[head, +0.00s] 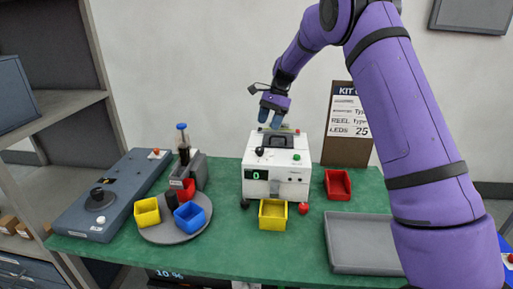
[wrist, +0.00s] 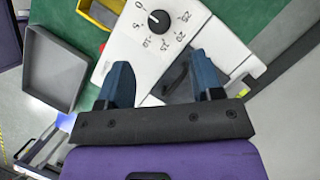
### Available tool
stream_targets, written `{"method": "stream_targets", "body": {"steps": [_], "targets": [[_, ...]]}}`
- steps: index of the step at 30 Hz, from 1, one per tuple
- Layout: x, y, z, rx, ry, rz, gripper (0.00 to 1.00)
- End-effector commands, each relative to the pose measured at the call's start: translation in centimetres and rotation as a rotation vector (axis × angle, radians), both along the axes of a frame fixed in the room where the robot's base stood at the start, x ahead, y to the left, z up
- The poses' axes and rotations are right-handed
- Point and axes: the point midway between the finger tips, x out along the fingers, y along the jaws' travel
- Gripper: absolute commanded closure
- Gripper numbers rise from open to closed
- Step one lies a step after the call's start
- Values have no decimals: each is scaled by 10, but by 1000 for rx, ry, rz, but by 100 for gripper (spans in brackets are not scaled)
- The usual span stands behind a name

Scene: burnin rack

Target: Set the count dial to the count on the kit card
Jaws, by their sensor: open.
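The count dial is a black knob on the white machine's sloped top; it shows in the wrist view (wrist: 160,21) and small in the head view (head: 260,151). Printed numbers up to 25 ring it, and its white mark appears to point toward the 0 side. The machine (head: 290,187) has a display (head: 256,175) reading 0. The kit card (head: 347,117) on a brown board reads LEDS 25, partly hidden by my arm. My gripper (head: 273,107) is open and empty above the back of the machine; its blue fingers (wrist: 165,80) are apart from the dial.
A yellow bin (head: 272,222) stands before the machine, a red bin (head: 338,185) to its right. A grey tray (head: 362,268) lies at front right. A round turntable (head: 160,236) with bins and a grey dial unit (head: 105,205) are left. Green bench shows between them.

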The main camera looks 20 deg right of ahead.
Motion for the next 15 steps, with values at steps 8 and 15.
{"method": "stream_targets", "body": {"steps": [8, 15], "targets": [[-8, 17, -44, 0, 3, 2, 40], [-13, 30, -76, -1, 1, 2, 40]]}}
